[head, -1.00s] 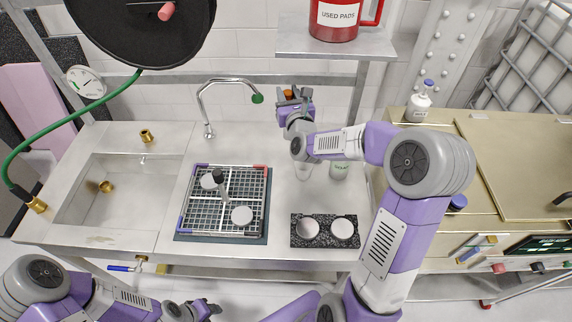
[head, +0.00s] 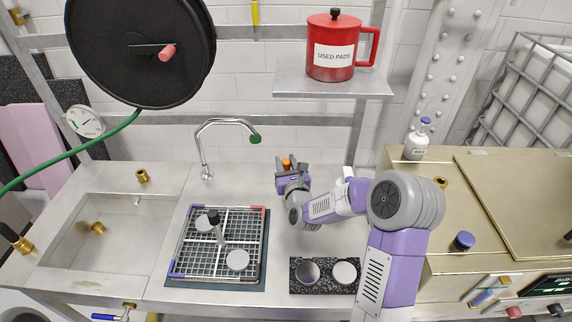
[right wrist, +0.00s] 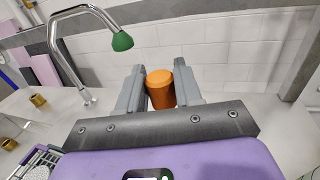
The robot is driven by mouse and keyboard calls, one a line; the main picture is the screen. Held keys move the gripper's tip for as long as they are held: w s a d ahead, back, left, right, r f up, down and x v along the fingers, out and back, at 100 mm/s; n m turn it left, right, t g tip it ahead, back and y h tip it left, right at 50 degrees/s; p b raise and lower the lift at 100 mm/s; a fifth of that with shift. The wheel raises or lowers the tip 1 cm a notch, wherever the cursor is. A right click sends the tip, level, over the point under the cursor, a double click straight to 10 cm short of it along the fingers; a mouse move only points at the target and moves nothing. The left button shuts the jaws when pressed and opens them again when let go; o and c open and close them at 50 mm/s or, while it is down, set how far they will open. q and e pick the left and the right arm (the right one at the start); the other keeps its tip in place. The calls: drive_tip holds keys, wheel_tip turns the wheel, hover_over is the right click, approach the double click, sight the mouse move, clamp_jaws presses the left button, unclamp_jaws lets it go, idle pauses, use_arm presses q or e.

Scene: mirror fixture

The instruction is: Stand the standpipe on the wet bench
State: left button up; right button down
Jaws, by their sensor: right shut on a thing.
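The standpipe (head: 287,163) shows as a short orange-brown upright cylinder. My right gripper (head: 291,172) is shut on it, over the back middle of the wet bench (head: 245,186). In the right wrist view the standpipe (right wrist: 160,90) stands between the two grey fingers, with its round top showing. Its lower end is hidden, so I cannot tell whether it touches the bench. My left gripper is not in view.
A curved tap (head: 203,150) stands left of the gripper. A gridded rack (head: 190,262) and a speckled block with discs (head: 325,285) lie in front. The sink (head: 90,245) is at left. A shelf (head: 330,84) with a red canister (head: 332,45) hangs above.

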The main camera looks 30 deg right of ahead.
drive_tip(key=c, duration=1.2)
unclamp_jaws()
drive_tip(key=shift+f, duration=0.1)
drive_tip(key=o, duration=0.4)
drive_tip(key=shift+o, duration=0.2)
drive_tip(key=b+v, duration=0.5)
drive_tip(key=v, duration=0.7)
